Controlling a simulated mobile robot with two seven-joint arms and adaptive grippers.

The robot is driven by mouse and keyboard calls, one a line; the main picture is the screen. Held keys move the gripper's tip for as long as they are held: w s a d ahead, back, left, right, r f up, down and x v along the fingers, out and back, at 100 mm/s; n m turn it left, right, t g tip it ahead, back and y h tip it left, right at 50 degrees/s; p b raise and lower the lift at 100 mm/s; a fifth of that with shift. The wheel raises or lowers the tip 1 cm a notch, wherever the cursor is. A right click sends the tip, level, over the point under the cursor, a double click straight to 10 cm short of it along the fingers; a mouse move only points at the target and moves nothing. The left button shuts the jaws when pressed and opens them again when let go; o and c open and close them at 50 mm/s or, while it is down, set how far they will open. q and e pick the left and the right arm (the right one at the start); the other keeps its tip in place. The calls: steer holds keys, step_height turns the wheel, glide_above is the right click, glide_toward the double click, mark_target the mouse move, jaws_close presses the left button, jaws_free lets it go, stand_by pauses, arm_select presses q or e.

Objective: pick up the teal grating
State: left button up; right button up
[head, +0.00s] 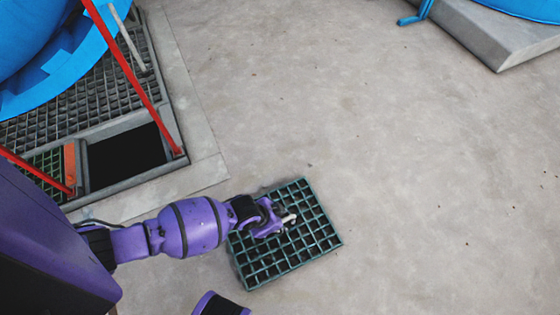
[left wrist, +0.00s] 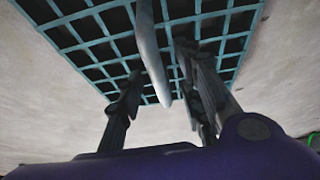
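The teal grating (head: 322,211) lies on the concrete floor in the lower middle of the head view, a rectangular lattice with dark gaps. It also fills the top of the left wrist view (left wrist: 100,40). My left gripper (head: 287,219) is over the grating and hides part of its upper left. In the left wrist view my left gripper (left wrist: 160,98) has its dark fingers apart. A pale, pointed bar (left wrist: 152,55) shows between them; I cannot tell whether it touches either finger or is joined to the grating. My right gripper is not in view.
A square dark opening (head: 126,157) in the floor lies at the left, with metal grating (head: 110,95) behind it. Red rails (head: 128,72) stand around it. A large blue vessel (head: 35,40) is at the upper left. Bare floor (head: 400,150) spreads to the right.

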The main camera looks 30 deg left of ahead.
arm_select(q)
steer(key=shift+f, duration=0.25)
steer(key=shift+r, duration=0.1)
steer(key=shift+f, duration=0.25)
stand_by(0.3)
steer(key=c, duration=0.9)
jaws_close()
steer(key=shift+w+r, duration=0.15)
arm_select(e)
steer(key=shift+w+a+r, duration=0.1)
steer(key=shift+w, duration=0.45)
